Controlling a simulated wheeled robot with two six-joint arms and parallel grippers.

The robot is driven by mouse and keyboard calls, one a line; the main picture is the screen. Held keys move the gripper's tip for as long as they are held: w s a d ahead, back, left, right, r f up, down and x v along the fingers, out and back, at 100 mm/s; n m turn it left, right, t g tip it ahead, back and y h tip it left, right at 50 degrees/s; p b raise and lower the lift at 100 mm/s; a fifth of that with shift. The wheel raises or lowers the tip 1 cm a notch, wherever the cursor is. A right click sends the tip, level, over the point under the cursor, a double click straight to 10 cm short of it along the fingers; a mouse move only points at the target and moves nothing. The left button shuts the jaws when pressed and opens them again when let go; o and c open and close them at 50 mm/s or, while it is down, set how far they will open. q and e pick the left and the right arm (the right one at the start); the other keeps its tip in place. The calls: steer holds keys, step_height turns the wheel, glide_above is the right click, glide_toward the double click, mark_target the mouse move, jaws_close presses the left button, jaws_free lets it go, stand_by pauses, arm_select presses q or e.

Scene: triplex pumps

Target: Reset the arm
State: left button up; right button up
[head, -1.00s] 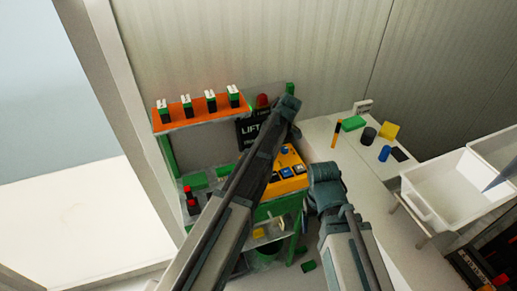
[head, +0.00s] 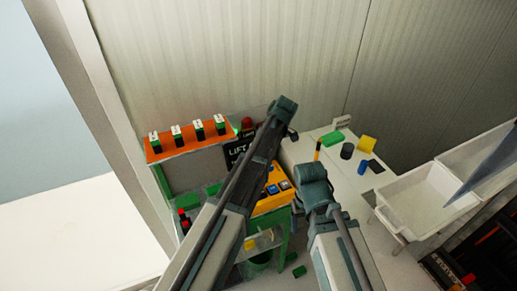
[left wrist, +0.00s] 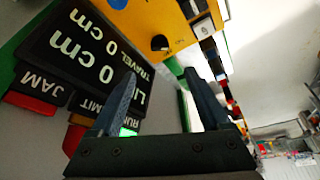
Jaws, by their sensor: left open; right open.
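My left gripper (left wrist: 158,76) is open and empty in the left wrist view. Its two dark fingers point at a black display reading "LIFT TRAVEL 0 cm" (left wrist: 95,45) and an orange control box (left wrist: 150,25) with a black knob. I cannot tell whether a finger touches the panel.
An orange shelf (head: 188,140) carries several green-black-white blocks. A white table (head: 335,185) holds a green block (head: 332,138), a dark cylinder (head: 347,151) and a yellow block (head: 366,144). A white bin (head: 425,192) stands at right. A ribbed wall closes the back.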

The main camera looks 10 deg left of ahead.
arm_select(q)
steer(key=s+d+f+m+h+b, duration=0.1)
steer(key=s+d+f+m+b, duration=0.1)
steer(key=s+m, duration=0.5)
steer(key=s+d+f+m+h+b, duration=0.1)
steer(key=s+f+m+b, duration=0.3)
steer(key=s+m, duration=0.4)
steer(key=s+d+f+m+h+b, duration=0.1)
steer(key=s+d+f+m+b, duration=0.3)
steer(key=s+m, duration=0.3)
steer(key=s+f, duration=0.1)
steer(key=s, duration=0.2)
steer(key=shift+s+f+m, duration=0.3)
steer(key=shift+f+m, duration=0.05)
steer(key=shift+m, duration=0.05)
